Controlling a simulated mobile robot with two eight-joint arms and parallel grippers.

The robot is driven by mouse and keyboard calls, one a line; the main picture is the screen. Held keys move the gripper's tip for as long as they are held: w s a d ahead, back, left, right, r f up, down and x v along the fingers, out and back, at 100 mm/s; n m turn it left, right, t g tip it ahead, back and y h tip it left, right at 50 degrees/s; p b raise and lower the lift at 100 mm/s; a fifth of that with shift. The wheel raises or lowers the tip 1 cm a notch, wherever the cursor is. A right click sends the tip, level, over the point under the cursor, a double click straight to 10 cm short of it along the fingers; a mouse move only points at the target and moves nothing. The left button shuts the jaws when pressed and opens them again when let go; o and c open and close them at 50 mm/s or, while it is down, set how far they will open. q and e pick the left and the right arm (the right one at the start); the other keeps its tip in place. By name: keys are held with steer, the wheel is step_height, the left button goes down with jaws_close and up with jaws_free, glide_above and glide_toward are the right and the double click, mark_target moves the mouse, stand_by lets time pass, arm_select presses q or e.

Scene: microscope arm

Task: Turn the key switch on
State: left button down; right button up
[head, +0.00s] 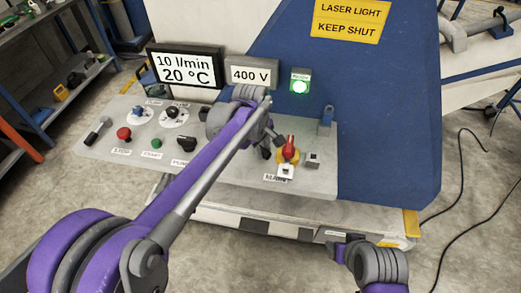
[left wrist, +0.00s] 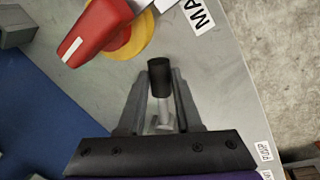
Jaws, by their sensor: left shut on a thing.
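My left gripper (head: 267,148) reaches over the grey control panel (head: 228,178) from the left. In the left wrist view its jaws (left wrist: 158,105) are shut around a black-capped lever with a metal stem (left wrist: 157,76). I cannot tell whether this is the key switch. In the head view my gripper hides most of it. A red rotary switch on a yellow base (head: 289,150) stands just right of the gripper, apart from it; it also shows in the left wrist view (left wrist: 95,30). My right gripper (head: 347,250) is low at the right, its jaws unclear.
A green lamp (head: 300,82) is lit beside the 400 V display (head: 251,75). Several knobs and buttons, such as a black knob (head: 187,144) and a red button (head: 124,133), cover the panel's left part. A blue cabinet (head: 385,110) rises at the right.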

arm_select(q)
steer(key=shift+w+d, duration=0.1)
steer(key=shift+w, duration=0.05)
stand_by(0.5)
steer(key=c, duration=0.6)
jaws_free()
step_height(320, 180, up, 11)
steer(key=s+a, duration=0.1)
steer(key=shift+s+f+p, duration=0.2)
steer(key=shift+s+p, duration=0.15)
steer(key=shift+s, duration=0.05)
steer(key=shift+a, duration=0.1)
steer(key=s+a+f+m+t, duration=0.1)
steer(key=s+a+f+m, duration=0.2)
steer(key=s, duration=0.4)
steer(key=s+a+f+m+t+y+p, duration=0.1)
steer(key=s+a+f+m, duration=0.3)
steer(key=s, duration=0.4)
steer(key=s+a+f+m+t, duration=0.1)
steer(key=s+a+f+m, duration=0.2)
steer(key=s+a+f, duration=0.2)
steer(key=s, duration=0.3)
steer(key=shift+s+a+m+t, duration=0.2)
steer(key=shift+m+t, duration=0.1)
steer(key=shift+m, duration=0.1)
